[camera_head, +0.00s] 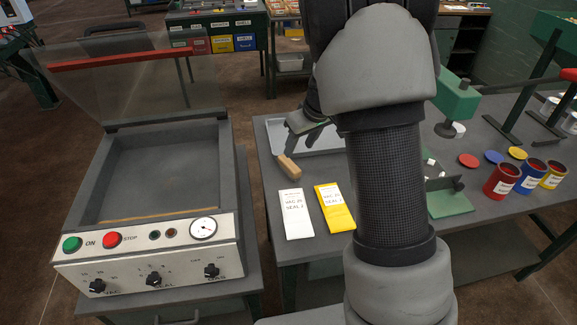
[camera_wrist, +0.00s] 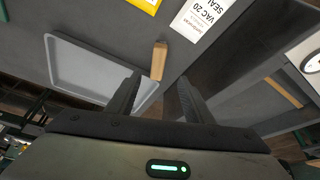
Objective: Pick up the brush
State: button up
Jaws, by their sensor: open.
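A light brown wooden block (camera_head: 287,167), which looks like the brush, lies near the left edge of the grey table. It also shows in the wrist view (camera_wrist: 158,61), just beyond and between my fingertips; no bristles can be made out. My gripper (camera_head: 293,141) is above the table close to the block, partly hidden by my arm in the head view. The block appears untouched.
A shallow grey tray (camera_head: 275,133) lies behind the block. A white pouch (camera_head: 296,214) and a yellow pouch (camera_head: 335,208) lie in front. A vacuum sealer (camera_head: 148,251) with raised lid stands left across a gap. Paint cans (camera_head: 502,181) stand at right.

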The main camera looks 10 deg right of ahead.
aim_at(290, 164)
jog(key=x, duration=0.8)
jog(key=shift+w+x, duration=0.15)
jog(key=shift+x, duration=1.2)
jog(key=shift+w+x, duration=0.2)
jog(key=shift+x, duration=1.2)
jog(key=shift+d+r, duration=0.15)
jog(key=shift+f+b, duration=0.25)
jog(key=shift+b, duration=0.15)
